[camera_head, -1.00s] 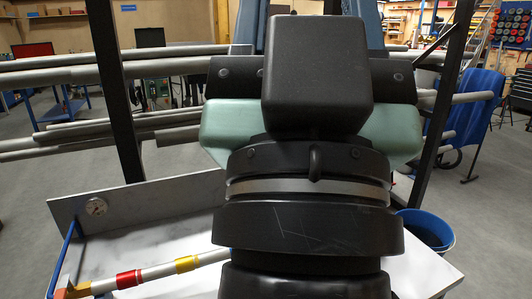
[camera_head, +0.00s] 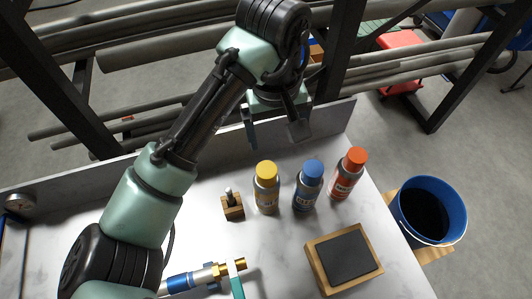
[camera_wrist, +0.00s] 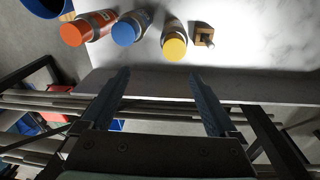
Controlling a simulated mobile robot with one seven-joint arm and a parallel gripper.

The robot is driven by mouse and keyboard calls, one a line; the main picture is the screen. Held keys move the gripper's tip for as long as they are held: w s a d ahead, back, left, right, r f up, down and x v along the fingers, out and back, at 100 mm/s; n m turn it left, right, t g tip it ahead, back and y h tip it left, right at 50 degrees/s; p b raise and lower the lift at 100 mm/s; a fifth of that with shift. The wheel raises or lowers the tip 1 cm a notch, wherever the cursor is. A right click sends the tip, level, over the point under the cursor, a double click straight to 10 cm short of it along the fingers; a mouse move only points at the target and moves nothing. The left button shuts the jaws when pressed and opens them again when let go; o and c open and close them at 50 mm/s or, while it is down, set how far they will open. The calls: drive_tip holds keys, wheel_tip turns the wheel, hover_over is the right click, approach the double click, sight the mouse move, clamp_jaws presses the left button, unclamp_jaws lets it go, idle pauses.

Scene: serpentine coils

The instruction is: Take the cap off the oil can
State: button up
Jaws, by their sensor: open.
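Three cans stand upright in a row on the white marbled bench. One has a yellow cap (camera_head: 266,170), one a blue cap (camera_head: 313,169) and one an orange-red cap (camera_head: 356,158). All three caps are on. I cannot read the labels well enough to tell which is the oil can. In the wrist view the orange cap (camera_wrist: 74,34), blue cap (camera_wrist: 124,34) and yellow cap (camera_wrist: 174,49) show at the top, beyond my fingertips. My gripper (camera_head: 275,126) is open and empty, above the bench's back edge, behind the cans and apart from them; its fingers (camera_wrist: 160,80) are spread wide.
A small wooden block with a pin (camera_head: 233,206) stands left of the cans. A wooden box with a dark top (camera_head: 347,258) is in front of them. A blue bucket (camera_head: 429,212) stands off the right edge. A low back panel (camera_head: 335,124) and pipe rack lie behind.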

drive_tip(key=s+a+f+g, duration=0.1)
drive_tip(key=a+f, duration=0.1)
drive_tip(key=p, duration=0.1)
hover_over(267, 171)
drive_tip(key=s, duration=0.1)
drive_tip(key=shift+n+y, duration=0.3)
drive_tip(key=f, duration=0.5)
drive_tip(key=shift+s+a, duration=0.1)
drive_tip(key=shift+a, duration=0.1)
drive_tip(key=shift+w+d+f+p, duration=0.15)
drive_tip(key=shift+f+p, duration=0.25)
drive_tip(key=shift+f, duration=0.65)
drive_tip(key=shift+w+f+p, duration=0.25)
drive_tip(key=shift+f+p, duration=0.2)
drive_tip(key=shift+f, duration=0.65)
drive_tip(key=shift+w+d+f+p, duration=0.15)
drive_tip(key=shift+f+p, duration=0.25)
drive_tip(key=shift+f, duration=0.65)
drive_tip(key=shift+a, duration=0.1)
drive_tip(key=c, duration=1.4)
